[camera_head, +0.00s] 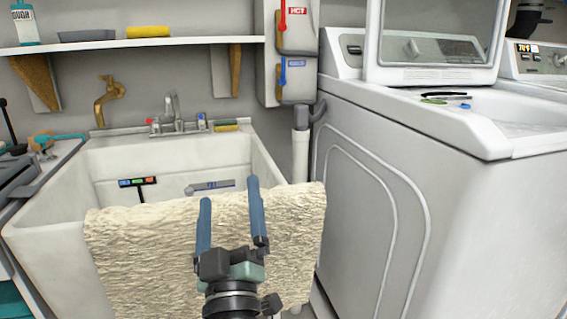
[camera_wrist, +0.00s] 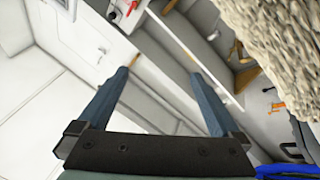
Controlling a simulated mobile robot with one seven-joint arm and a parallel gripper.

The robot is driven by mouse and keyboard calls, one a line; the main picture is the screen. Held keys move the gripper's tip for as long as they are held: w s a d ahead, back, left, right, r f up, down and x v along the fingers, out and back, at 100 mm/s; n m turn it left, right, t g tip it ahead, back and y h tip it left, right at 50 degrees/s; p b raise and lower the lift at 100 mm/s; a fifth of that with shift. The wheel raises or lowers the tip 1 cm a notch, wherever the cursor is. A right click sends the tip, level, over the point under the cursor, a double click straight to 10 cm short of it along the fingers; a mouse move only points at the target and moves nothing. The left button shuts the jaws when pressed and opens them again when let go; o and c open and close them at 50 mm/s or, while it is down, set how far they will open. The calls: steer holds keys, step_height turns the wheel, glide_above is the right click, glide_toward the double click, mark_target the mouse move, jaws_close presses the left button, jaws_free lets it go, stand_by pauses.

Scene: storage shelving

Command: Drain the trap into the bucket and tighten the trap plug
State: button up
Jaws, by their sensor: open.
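My gripper (camera_head: 229,190) is open and empty, its two blue fingers pointing up in front of the utility sink (camera_head: 50,232). The fingers overlap a rough cream cloth (camera_head: 150,245) that hangs over the sink's front; whether they touch it cannot be told. The open fingers also show in the wrist view (camera_wrist: 158,76), with nothing between them and the cloth (camera_wrist: 285,40) at upper right. I see no trap, trap plug or bucket in either view. The area below the sink is hidden by the cloth and my arm.
A white washing machine (camera_head: 375,215) stands close at the right, with small items on top. A faucet (camera_head: 178,118) is at the sink's back, below a wall shelf (camera_head: 200,41). A cluttered surface is at left.

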steer(key=s+d+r+m+t+h+p, duration=0.1)
steer(key=s+d+r+m+p, duration=0.35)
steer(key=r, duration=0.75)
steer(key=s+d+r+m+t+h+p, duration=0.1)
steer(key=s+r+t, duration=0.1)
steer(key=s+r, duration=0.7)
steer(key=s+d+r+m+t+h+p, duration=0.1)
steer(key=s+d+r+m+h+p, duration=0.2)
steer(key=r, duration=1.1)
step_height(320, 180, up, 36)
steer(key=y+p, duration=0.1)
steer(key=p, duration=3.4)
steer(key=shift+s+a+f, duration=0.25)
steer(key=shift+s, duration=0.15)
